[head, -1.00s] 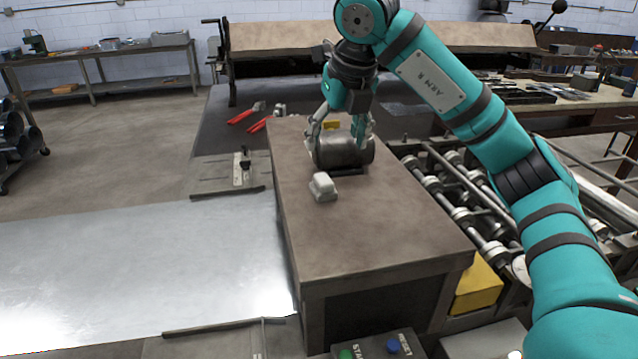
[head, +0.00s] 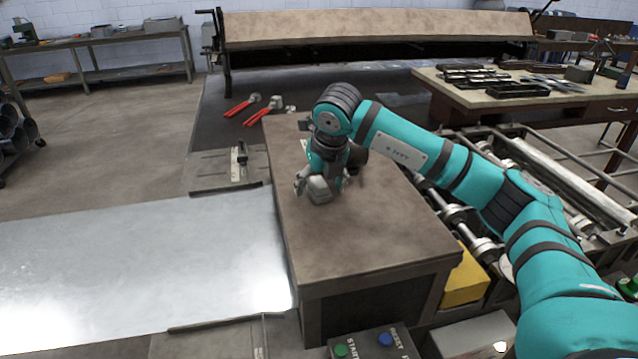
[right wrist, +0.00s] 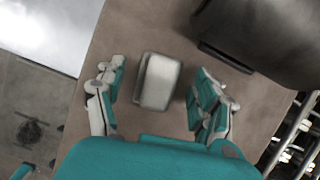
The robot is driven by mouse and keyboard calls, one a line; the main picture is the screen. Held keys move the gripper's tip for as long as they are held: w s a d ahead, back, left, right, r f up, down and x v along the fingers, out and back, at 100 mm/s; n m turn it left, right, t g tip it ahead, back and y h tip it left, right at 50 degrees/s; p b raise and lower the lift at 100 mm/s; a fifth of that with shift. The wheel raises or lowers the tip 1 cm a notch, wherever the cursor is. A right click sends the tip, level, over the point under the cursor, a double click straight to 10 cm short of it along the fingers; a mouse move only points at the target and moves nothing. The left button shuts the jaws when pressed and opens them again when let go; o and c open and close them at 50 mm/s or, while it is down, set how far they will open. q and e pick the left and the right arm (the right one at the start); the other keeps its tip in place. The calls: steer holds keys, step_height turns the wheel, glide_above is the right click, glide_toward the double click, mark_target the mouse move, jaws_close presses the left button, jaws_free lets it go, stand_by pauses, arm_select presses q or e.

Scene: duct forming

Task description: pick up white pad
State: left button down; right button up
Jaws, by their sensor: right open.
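The white pad (head: 319,189) is a small pale block with rounded edges on the brown bench top (head: 370,240). My right gripper (head: 322,186) is over it in the head view and hides part of it. In the right wrist view the pad (right wrist: 158,81) lies between the two spread fingers of my right gripper (right wrist: 160,95). My right gripper is open and holds nothing. My left gripper is not in view.
A dark metal cylinder (right wrist: 262,38) lies on the bench close to the right finger; in the head view my arm mostly hides it. A shiny metal sheet (head: 140,262) is to the left. Rollers (head: 470,230) run along the right. Red-handled tools (head: 240,107) lie behind.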

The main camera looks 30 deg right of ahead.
mark_target(318, 179)
steer(key=shift+c, duration=0.5)
steer(key=c, duration=1.2)
steer(key=shift+r, duration=0.15)
steer(key=shift+r+b, duration=0.55)
steer(key=shift+b, duration=0.05)
steer(key=shift+b+v, duration=0.75)
steer(key=shift+v, duration=0.25)
steer(key=s+d+b, duration=0.1)
steer(key=s, duration=0.3)
steer(key=s+d+r+b, duration=0.1)
steer(key=s+b, duration=0.1)
steer(key=s, duration=0.3)
steer(key=s+d+b, duration=0.2)
steer(key=s, duration=0.2)
steer(key=shift+s+r, duration=0.2)
steer(key=shift+s, duration=0.05)
steer(key=shift+s+d+r+b, duration=0.2)
steer(key=shift+s+b, duration=0.15)
steer(key=shift+s, duration=0.3)
